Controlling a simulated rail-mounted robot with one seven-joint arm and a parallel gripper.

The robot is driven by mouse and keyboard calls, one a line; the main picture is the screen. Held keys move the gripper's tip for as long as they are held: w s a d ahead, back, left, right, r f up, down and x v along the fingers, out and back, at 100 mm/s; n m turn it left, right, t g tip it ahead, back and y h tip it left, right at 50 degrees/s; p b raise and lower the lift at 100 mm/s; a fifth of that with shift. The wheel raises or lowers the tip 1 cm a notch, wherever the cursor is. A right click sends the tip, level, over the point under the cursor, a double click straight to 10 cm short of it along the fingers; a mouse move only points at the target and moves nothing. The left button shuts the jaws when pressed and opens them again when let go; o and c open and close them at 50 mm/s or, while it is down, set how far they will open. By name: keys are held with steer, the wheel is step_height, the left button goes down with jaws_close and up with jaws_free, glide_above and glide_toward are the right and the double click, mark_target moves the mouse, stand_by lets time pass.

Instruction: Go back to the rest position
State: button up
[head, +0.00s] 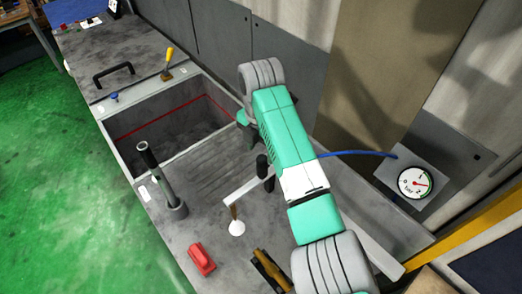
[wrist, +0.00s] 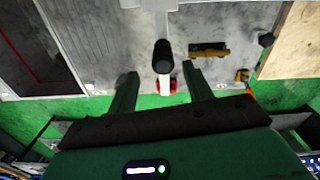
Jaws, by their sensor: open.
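My gripper (wrist: 162,74) shows in the wrist view with its two green fingers spread apart and nothing held between them. A lever with a black knob (wrist: 163,55) appears between and beyond the fingertips, with a visible gap on each side; I cannot tell its distance from the fingers. In the head view my arm reaches over the machine from the lower right, and my gripper cannot be clearly made out there. The white lever (head: 245,191) and its black knob (head: 263,167) show just left of the arm.
A red block (head: 201,259) and a yellow-and-black item (head: 270,270) lie on the machine top. A dark upright post (head: 161,180) stands beside the open recess (head: 165,125). A pressure gauge (head: 413,183) with a blue hose is at right. Green floor (head: 60,200) is clear at left.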

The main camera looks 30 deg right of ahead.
steer(key=w+a+r+m+t+y+p, duration=0.15)
steer(key=w+a+r+m+t, duration=0.35)
steer(key=a+r, duration=0.6)
steer(key=w+a+r+m+t+p, duration=0.2)
steer(key=a+r+m+t+p, duration=0.15)
steer(key=a+r+t, duration=0.7)
steer(key=s+a+r+m+t+p, duration=0.1)
steer(key=s+r+m, duration=0.25)
steer(key=r, duration=0.35)
steer(key=s+a+r+m+t+p, duration=0.1)
steer(key=s+r+m+t, duration=0.1)
steer(key=s+r, duration=0.35)
steer(key=s+d+r+m+t+h+p, duration=0.1)
steer(key=s+r+m+t, duration=0.5)
steer(key=s+r, duration=0.9)
steer(key=shift+s+r+m, duration=0.2)
steer(key=shift+s+m, duration=0.35)
steer(key=shift+m, duration=0.65)
steer(key=shift+f+t, duration=0.1)
steer(key=shift+t, duration=0.15)
